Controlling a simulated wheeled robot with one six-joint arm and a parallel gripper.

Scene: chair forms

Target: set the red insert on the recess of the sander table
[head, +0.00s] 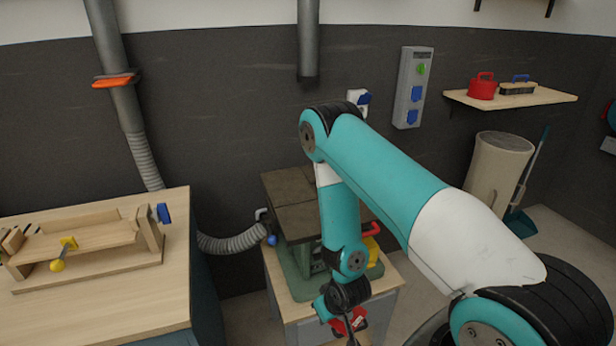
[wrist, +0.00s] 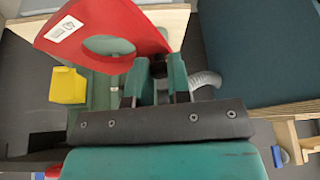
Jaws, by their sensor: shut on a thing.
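The red insert (wrist: 88,22) is a flat plate with a large round hole and a small white label. My gripper (wrist: 157,72) is shut on its edge in the wrist view, and the plate sticks out to the upper left, tilted. In the head view the insert (head: 357,320) shows only in part, low in front of the machine's cabinet, at my gripper (head: 348,326). The sander table (head: 290,188) is the dark brown top of a green machine, behind and above my gripper. My arm covers part of it, and I cannot make out the recess.
A yellow part (head: 374,252) and a red handle (head: 372,230) are at the machine's right side. A grey hose (head: 232,241) runs along its left. A wooden workbench (head: 110,308) with a wooden form stands left. Open floor lies right of the cabinet.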

